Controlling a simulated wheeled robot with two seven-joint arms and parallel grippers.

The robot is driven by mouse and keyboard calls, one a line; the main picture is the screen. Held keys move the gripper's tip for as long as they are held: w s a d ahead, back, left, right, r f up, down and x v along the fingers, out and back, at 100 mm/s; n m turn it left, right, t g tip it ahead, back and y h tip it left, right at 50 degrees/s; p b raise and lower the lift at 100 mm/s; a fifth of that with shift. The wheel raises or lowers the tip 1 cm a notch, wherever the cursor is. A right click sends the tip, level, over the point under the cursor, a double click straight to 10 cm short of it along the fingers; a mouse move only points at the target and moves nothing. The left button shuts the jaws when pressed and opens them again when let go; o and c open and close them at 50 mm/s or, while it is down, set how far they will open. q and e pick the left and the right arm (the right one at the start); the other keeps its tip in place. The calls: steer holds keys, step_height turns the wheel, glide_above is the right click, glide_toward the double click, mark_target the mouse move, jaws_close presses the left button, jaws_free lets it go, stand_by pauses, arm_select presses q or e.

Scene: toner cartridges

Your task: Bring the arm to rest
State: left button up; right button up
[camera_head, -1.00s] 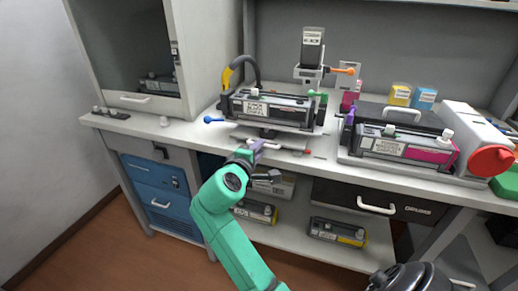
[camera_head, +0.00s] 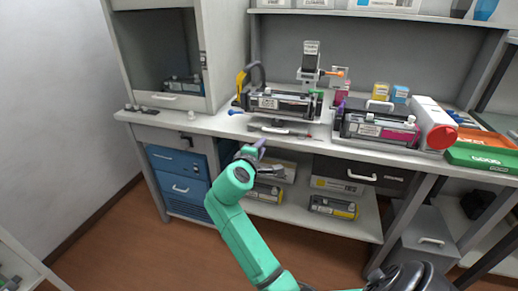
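A dark toner cartridge (camera_head: 278,104) lies in the stand on the bench (camera_head: 215,124), apart from the gripper. A cartridge with a magenta end (camera_head: 385,131) lies in a tray to the right. My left gripper is not in view.
A blue drawer unit (camera_head: 180,188) is on the left. The brown floor (camera_head: 170,262) in front is clear.

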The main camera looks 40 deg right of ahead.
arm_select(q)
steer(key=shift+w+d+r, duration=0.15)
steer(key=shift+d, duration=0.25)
